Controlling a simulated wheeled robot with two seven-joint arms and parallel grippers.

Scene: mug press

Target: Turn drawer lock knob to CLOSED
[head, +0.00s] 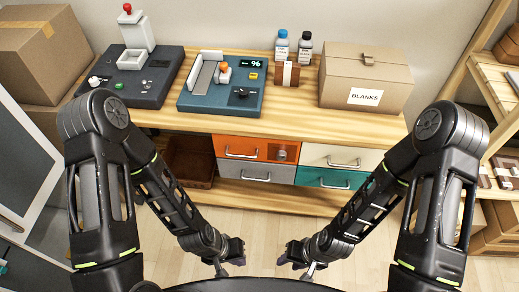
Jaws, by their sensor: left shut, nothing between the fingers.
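The orange drawer (228,147) is under the wooden bench, at the upper left of a block of several drawers, and looks shut. A small lock knob (282,153) sits on the orange panel to the right of its handle; its setting is too small to read. My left gripper (228,264) is low in front of the drawers, apart from them, shut and empty. My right gripper (298,264) is at a similar height to its right, also apart from the knob. Its fingers are too small and dark to tell whether they are open.
A grey drawer (245,173), a cream drawer (345,158) and a teal drawer (310,177) adjoin the orange one. On the bench (300,116) stand two machines, bottles and a BLANKS box (350,75). A shelf rack is at right. Floor before the drawers is clear.

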